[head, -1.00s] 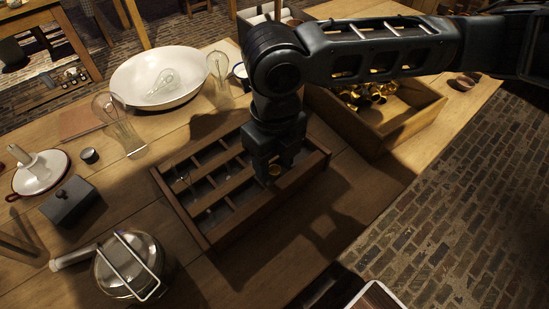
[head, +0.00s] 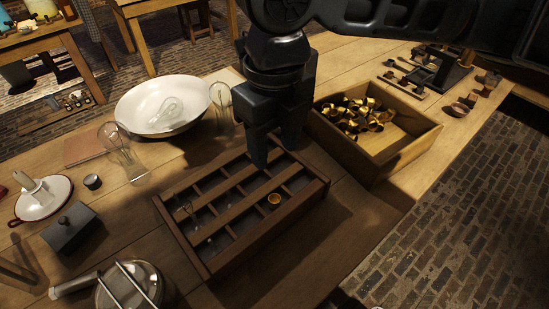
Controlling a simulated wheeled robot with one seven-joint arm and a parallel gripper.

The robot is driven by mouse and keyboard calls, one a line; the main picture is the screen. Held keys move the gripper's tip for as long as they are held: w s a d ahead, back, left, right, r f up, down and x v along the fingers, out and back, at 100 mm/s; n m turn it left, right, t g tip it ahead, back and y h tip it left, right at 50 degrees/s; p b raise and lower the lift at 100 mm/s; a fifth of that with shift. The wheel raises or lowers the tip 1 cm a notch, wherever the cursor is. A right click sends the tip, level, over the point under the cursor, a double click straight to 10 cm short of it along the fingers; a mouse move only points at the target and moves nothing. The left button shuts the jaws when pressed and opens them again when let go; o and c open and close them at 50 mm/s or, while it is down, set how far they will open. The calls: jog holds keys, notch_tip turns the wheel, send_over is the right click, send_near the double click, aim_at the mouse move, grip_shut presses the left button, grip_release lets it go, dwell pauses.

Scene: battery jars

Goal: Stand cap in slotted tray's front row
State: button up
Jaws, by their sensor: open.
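The slotted tray (head: 186,239) is a dark wooden box with rows of small compartments, in the middle of the table in the head view. A brass cap (head: 274,198) stands in a compartment of the row nearer the camera, toward the tray's right end. Its round rim faces up. My gripper (head: 275,155) is open and empty, above and behind the cap, over the tray's back right part. It is apart from the cap.
A wooden box (head: 408,148) of brass caps stands to the right. A white bowl (head: 135,103) holding a glass bulb is at the back left. Glass jars (head: 121,150), a dark lidded box (head: 70,229) and an enamel candle holder (head: 42,196) stand left. The table in front of the tray is clear.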

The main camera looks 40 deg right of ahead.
jog(key=shift+r, duration=0.4)
